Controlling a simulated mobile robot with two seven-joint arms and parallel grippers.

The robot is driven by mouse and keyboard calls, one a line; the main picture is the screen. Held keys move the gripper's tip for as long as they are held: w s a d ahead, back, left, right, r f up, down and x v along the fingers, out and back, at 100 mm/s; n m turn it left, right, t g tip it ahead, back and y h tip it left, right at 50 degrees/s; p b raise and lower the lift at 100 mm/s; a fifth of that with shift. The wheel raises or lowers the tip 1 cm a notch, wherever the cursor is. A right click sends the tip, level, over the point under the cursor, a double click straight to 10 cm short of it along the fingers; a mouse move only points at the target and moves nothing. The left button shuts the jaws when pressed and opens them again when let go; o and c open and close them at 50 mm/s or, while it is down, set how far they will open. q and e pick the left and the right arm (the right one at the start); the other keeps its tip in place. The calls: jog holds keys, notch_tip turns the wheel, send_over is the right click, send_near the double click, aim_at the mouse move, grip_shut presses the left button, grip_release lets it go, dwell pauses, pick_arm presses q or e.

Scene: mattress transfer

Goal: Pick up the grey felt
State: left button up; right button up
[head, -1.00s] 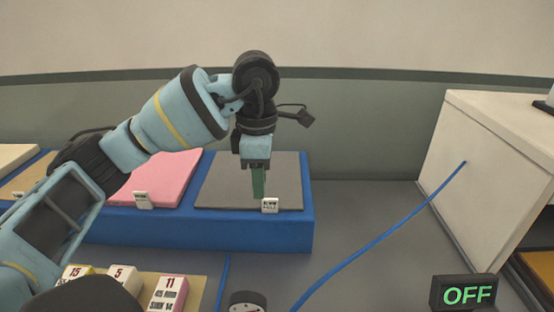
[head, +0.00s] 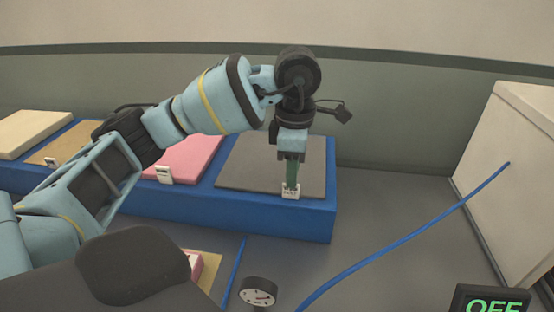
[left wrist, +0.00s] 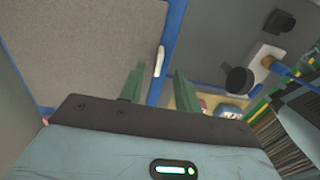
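The grey felt (head: 250,165) is a flat dark grey sheet on the right end of the blue platform in the head view. In the left wrist view the felt (left wrist: 85,50) fills the upper left. A small white tag (head: 290,193) stands at its front edge. My left gripper (head: 291,182) points down at that edge, its green fingers just above or behind the tag. In the left wrist view the fingers (left wrist: 158,78) are apart with nothing held between them; the tag (left wrist: 160,60) shows beyond the gap. Contact with the felt cannot be told. My right gripper is out of view.
The blue platform (head: 285,222) also bears a pink sheet (head: 195,155), a tan sheet (head: 68,150) and a cream block (head: 30,132). A blue cable (head: 410,238) runs to a white cabinet (head: 520,170) at right. A round gauge (head: 257,292) stands in front. Grey floor between is free.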

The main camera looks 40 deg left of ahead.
pick_arm(q)
notch_tip(320, 180, down, 4)
jog(key=shift+a+f, duration=0.1)
grip_shut()
